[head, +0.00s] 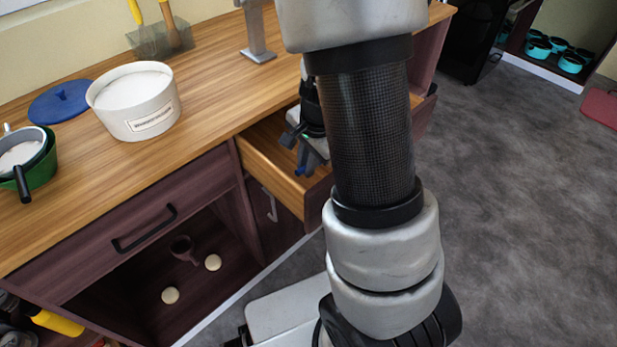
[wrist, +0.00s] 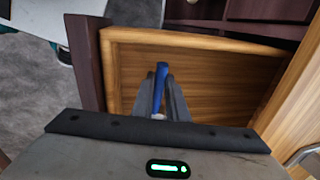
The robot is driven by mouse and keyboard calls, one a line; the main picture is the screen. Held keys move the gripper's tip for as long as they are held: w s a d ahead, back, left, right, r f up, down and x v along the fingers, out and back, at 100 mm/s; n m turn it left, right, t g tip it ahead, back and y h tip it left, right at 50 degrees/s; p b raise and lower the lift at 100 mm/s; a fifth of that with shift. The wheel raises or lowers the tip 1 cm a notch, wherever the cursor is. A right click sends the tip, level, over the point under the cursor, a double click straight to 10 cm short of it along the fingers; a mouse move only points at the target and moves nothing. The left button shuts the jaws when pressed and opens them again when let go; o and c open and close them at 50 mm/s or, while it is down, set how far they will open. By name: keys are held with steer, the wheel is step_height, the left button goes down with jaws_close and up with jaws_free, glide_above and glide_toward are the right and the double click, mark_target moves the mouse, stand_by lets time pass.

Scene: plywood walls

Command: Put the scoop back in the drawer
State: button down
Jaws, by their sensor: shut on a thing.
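The drawer (head: 268,160) stands open under the counter, its light wooden inside showing. In the wrist view its bare wooden floor (wrist: 225,80) lies below my gripper. My gripper (wrist: 160,92) is shut on the scoop (wrist: 161,72), of which only a narrow blue part shows between the fingers. In the head view my gripper (head: 307,150) points down into the drawer opening, with the blue part of the scoop (head: 299,171) at its tips. The rest of the scoop is hidden. I cannot tell whether it touches the drawer floor.
The wooden counter (head: 215,85) holds a white labelled tub (head: 135,103), a blue lid (head: 60,102) and a green pot (head: 42,165). A closed drawer with a black handle (head: 145,230) is to the left, above an open shelf with a dark cup (head: 183,249).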

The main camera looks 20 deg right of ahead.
steer(key=shift+s+b+x, duration=0.2)
steer(key=shift+b+x, duration=0.1)
steer(key=shift+x, duration=0.6)
steer(key=shift+s+b+x, duration=0.15)
steer(key=shift+b+x, duration=0.15)
steer(key=shift+x, duration=0.55)
steer(key=shift+d+f, duration=0.1)
steer(key=shift+f, duration=0.15)
steer(key=c, duration=1.7)
jaws_free()
steer(key=shift+c, duration=0.2)
